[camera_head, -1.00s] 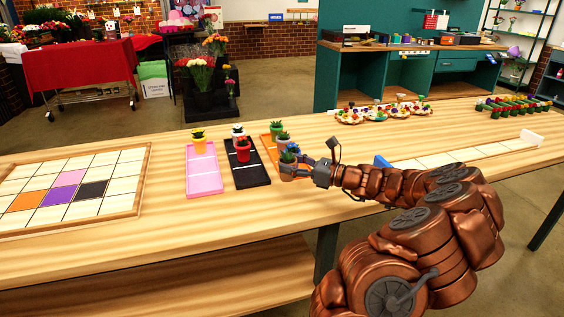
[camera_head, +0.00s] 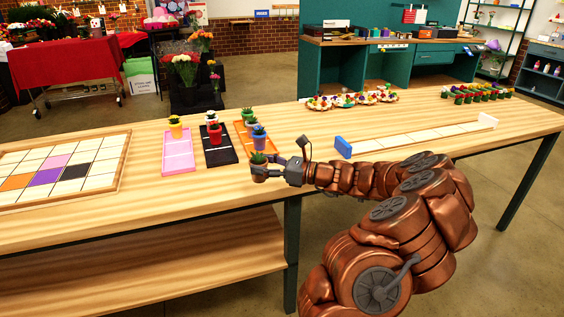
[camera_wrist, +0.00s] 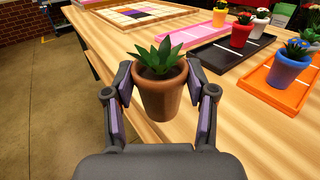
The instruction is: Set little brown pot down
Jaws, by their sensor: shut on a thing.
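The little brown pot (camera_wrist: 161,96) is terracotta with a spiky green plant. It is upright between the two fingers of my gripper (camera_wrist: 162,103), which is shut on it. In the head view the pot's plant (camera_head: 258,158) shows at my gripper (camera_head: 262,172), in front of the orange tray's near end and close to the table's front edge. I cannot tell whether the pot's base touches the table. The orange tray (camera_wrist: 272,90) bears a blue pot (camera_wrist: 288,68) and, behind it, another pot (camera_head: 248,123).
A black tray (camera_head: 220,156) holds a red pot (camera_head: 214,133) and a white one. A pink tray (camera_head: 178,157) holds a yellow pot (camera_head: 175,128). A coloured grid board (camera_head: 85,150) lies left. Bare wood (camera_head: 180,190) lies in front of the trays.

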